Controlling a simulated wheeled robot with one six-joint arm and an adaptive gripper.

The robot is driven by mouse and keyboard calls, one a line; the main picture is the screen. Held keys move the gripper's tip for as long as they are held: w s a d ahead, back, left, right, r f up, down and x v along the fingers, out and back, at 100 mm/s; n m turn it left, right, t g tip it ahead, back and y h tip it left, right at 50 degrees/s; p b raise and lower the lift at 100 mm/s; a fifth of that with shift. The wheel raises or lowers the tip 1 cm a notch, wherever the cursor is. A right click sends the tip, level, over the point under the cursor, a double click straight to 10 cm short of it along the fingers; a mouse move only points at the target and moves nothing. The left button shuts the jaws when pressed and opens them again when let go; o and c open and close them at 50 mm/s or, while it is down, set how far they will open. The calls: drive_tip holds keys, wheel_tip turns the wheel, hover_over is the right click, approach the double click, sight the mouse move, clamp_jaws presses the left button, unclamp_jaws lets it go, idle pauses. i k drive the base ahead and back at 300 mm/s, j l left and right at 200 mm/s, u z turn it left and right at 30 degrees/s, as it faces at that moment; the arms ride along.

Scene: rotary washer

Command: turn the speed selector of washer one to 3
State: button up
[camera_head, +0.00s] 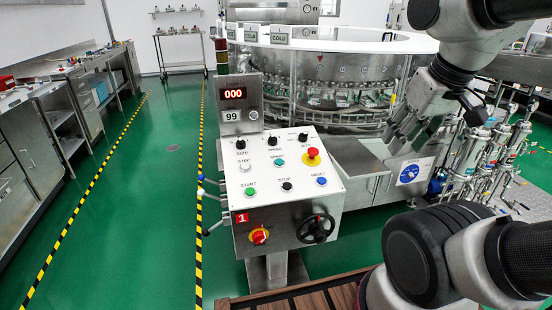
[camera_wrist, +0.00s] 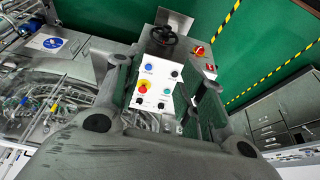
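Washer one's control panel (camera_head: 270,220) bears a red "1" sign on its front. A row of black knobs runs along the top of its sloped face. The middle knob (camera_head: 272,141) seems to be the speed selector; its small label and pointer are too small to read surely. The panel shows upside down in the wrist view, with that knob (camera_wrist: 161,105) between my fingers in the picture. My gripper (camera_head: 393,138) is to the panel's right and higher, apart from it. Its fingers (camera_wrist: 165,75) are spread and empty.
Beside the knobs are a red emergency stop (camera_head: 312,153) on yellow, a green start button (camera_head: 250,191) and a blue button (camera_head: 322,181). A display (camera_head: 240,103) stands behind the panel. The round washer (camera_head: 340,68) is behind it. The green floor to the left is clear.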

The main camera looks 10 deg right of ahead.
sight(271, 140)
drive_tip(key=i+j, duration=0.15)
drive_tip(key=j, duration=0.2)
drive_tip(key=i+j, duration=0.15)
drive_tip(key=j, duration=0.15)
drive_tip(key=i+j, duration=0.1)
drive_tip(key=j, duration=0.25)
drive_tip(key=i+j, duration=0.15)
drive_tip(key=j, duration=0.15)
drive_tip(key=z, duration=0.05)
